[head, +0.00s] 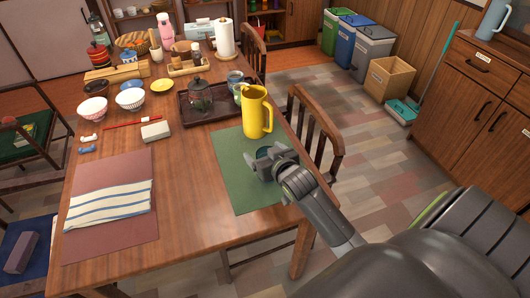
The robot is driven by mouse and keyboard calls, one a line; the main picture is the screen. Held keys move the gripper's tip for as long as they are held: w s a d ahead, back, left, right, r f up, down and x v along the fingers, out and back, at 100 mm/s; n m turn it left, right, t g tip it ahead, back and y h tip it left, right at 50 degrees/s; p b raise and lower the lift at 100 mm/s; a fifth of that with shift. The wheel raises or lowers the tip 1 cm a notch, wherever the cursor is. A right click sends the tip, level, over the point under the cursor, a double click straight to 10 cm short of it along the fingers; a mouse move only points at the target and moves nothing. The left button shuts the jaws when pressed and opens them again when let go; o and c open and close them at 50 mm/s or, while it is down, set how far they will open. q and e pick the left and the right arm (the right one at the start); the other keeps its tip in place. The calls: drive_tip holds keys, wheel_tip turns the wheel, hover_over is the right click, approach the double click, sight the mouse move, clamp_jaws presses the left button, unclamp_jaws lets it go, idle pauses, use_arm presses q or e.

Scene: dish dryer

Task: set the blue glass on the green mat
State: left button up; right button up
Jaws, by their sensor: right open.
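The green mat (231,190) lies flat at the right edge of the wooden table. My right gripper (268,162) is over the mat's right part and is open. A small blue-teal glass (263,153) shows right at its fingers, mostly hidden by them. It appears to stand on the mat, but its base is hidden, and I cannot tell whether the fingers touch it. My left gripper is not in view.
A yellow pitcher (257,114) stands close behind the gripper, at the mat's far edge. A chair (318,130) stands close at the right. The mat's left and front parts are clear.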

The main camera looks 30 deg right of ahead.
drive_tip(key=shift+r, duration=0.1)
drive_tip(key=shift+s+r, duration=0.15)
drive_tip(key=shift+s, duration=0.05)
drive_tip(key=v, duration=1.1)
drive_tip(key=shift+s+p, duration=0.3)
drive_tip(key=shift+p, duration=0.05)
